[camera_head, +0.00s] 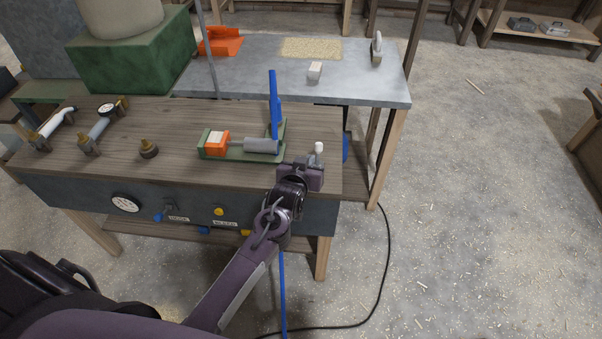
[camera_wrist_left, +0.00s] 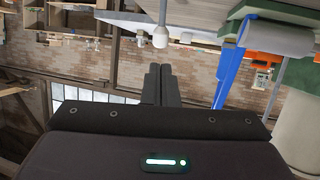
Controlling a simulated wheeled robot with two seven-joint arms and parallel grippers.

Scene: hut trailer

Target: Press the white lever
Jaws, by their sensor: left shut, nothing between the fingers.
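A short upright white-tipped lever (camera_head: 319,147) stands at the right end of the wooden bench. It also shows in the left wrist view (camera_wrist_left: 160,38) as a pale knob on a thin stem, just beyond the fingertips. My left gripper (camera_head: 308,165) is right beside it in the head view, and its dark fingers (camera_wrist_left: 160,84) are shut with nothing between them. A gap shows between fingertips and knob in the wrist view. A valve with a white handle (camera_head: 52,122) lies at the bench's left end. My right gripper is not in view.
A green-based fixture with a grey cylinder (camera_head: 261,145) and orange block (camera_head: 216,143) lies left of my gripper. A tall blue bar (camera_head: 274,103) stands there and also shows in the wrist view (camera_wrist_left: 233,66).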

